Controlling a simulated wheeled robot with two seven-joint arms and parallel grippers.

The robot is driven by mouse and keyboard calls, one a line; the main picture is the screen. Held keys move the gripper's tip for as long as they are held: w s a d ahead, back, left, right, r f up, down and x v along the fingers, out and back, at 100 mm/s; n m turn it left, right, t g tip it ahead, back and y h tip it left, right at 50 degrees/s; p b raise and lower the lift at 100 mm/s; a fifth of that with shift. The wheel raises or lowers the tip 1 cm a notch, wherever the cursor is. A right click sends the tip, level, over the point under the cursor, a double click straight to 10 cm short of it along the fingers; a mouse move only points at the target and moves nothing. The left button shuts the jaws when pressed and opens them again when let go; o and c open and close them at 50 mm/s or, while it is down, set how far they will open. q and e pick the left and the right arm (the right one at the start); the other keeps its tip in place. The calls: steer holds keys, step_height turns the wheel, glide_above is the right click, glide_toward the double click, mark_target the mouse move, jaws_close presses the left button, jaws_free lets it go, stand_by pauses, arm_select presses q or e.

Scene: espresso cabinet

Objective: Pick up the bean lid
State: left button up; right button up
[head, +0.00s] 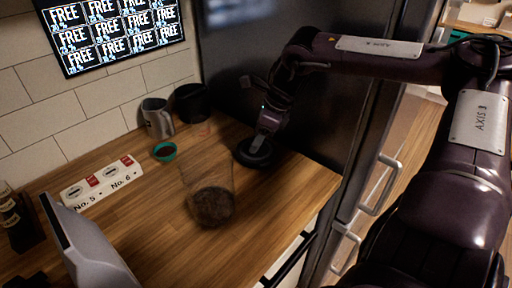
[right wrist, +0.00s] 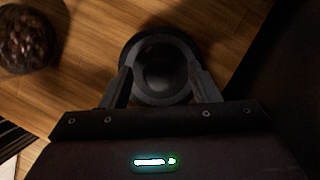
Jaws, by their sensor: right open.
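The bean lid (head: 254,152) is a round black disc with a raised middle, lying on the wooden counter near the dark cabinet. In the right wrist view the lid (right wrist: 160,70) sits between the two fingers. My right gripper (head: 262,138) points down over the lid from above. In the right wrist view my right gripper (right wrist: 161,72) is open, with one finger on each side of the lid's raised middle. Whether the fingers touch it I cannot tell. My left gripper is not in view.
A clear container with dark beans (head: 212,205) stands on the counter left of the lid. A teal bowl (head: 165,152), a metal pitcher (head: 157,118) and a black container (head: 192,102) stand farther back. A white numbered strip (head: 102,183) lies left. The dark cabinet (head: 330,100) rises close behind the lid.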

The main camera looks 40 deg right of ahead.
jaws_close()
stand_by(0.3)
